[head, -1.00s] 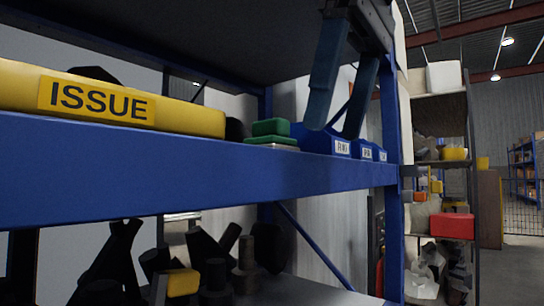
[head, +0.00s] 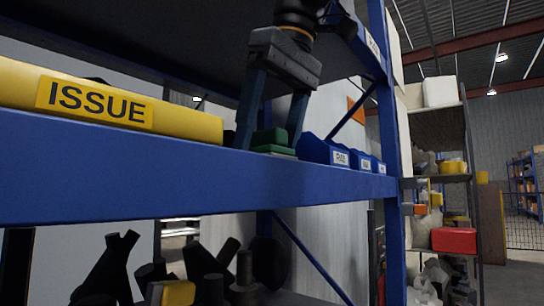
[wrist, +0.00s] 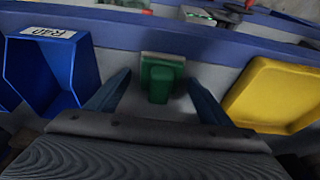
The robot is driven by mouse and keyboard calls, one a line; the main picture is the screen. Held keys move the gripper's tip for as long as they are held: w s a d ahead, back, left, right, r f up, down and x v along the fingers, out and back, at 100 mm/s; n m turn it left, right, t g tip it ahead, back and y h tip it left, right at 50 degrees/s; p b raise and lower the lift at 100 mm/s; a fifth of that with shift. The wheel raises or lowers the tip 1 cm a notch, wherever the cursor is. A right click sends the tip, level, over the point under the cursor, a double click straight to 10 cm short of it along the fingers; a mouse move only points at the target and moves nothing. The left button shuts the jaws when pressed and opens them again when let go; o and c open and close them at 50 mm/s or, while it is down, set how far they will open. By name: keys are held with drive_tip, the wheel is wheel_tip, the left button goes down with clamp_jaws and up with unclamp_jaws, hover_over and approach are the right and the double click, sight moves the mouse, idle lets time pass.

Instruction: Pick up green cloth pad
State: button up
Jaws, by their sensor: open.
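The green cloth pad (head: 270,136) sits on the blue shelf, in a small stack with a flatter green piece and a pale layer under it. In the wrist view the green pad (wrist: 161,82) lies ahead, between my two fingers. My gripper (head: 268,138) is open and points down. Its fingers stand on either side of the pad in the head view, with a gap visible on both sides in the wrist view. My gripper (wrist: 158,92) holds nothing. The pad's lower part is partly hidden by the shelf's front beam in the head view.
A yellow tray marked ISSUE (head: 110,105) stands left of the pad. Blue bins (head: 325,150) stand to its right, close to my finger. The blue front beam (head: 180,175) runs below, and the upper shelf (head: 150,35) hangs overhead.

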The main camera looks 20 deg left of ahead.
drive_tip(key=shift+f, duration=0.1)
drive_tip(key=c, duration=1.1)
drive_tip(key=shift+r, duration=0.2)
drive_tip(key=shift+r+p, duration=0.2)
drive_tip(key=shift+p, duration=0.25)
drive_tip(key=s+d, duration=0.1)
drive_tip(key=d, duration=0.4)
drive_tip(key=s+d, duration=0.2)
drive_tip(key=d, duration=0.4)
drive_tip(key=s+d, duration=0.2)
drive_tip(key=d, duration=0.4)
drive_tip(key=shift+d+f+p, duration=0.1)
drive_tip(key=shift+p, duration=0.2)
